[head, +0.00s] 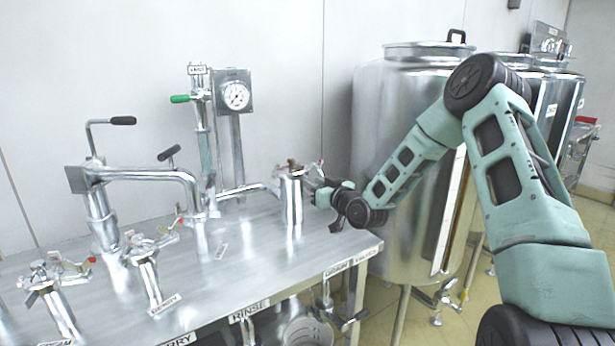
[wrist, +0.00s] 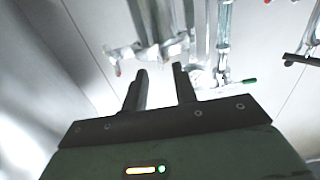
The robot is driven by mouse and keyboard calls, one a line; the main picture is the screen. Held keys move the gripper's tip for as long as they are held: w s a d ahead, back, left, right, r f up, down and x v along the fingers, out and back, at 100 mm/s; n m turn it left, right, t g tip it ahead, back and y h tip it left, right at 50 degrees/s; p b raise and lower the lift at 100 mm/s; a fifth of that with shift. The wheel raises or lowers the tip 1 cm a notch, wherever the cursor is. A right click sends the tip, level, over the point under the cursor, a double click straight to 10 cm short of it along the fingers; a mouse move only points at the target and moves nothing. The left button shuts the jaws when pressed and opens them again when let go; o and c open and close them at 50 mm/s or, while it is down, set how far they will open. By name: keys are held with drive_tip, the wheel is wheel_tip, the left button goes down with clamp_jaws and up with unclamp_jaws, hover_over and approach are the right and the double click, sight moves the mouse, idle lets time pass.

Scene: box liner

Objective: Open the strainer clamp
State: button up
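The strainer (head: 291,203) is an upright steel canister near the right end of the steel bench. Its clamp (head: 291,167) sits around the top, with a small red-tipped lever at its upper right. My gripper (head: 318,186) is just to the right of the strainer, near its upper part. In the wrist view my gripper (wrist: 161,76) shows two dark fingers spread apart with nothing held between them. Metal fittings with a red tip, likely the clamp (wrist: 146,52), lie just beyond the fingertips. Whether a finger touches it is unclear; the clamp's closure is too small to read.
A pipe (head: 247,190) runs to the strainer's left. Other clamped fittings (head: 150,245) stand at front left. A large steel tank (head: 375,110) is behind my arm.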

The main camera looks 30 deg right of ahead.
sight(305, 173)
drive_tip(key=shift+w+a+p, duration=0.1)
drive_tip(key=shift+w+p, duration=0.25)
drive_tip(key=shift+w, duration=1.8)
drive_tip(key=shift+c, duration=0.3)
clamp_jaws()
drive_tip(key=shift+a, duration=0.1)
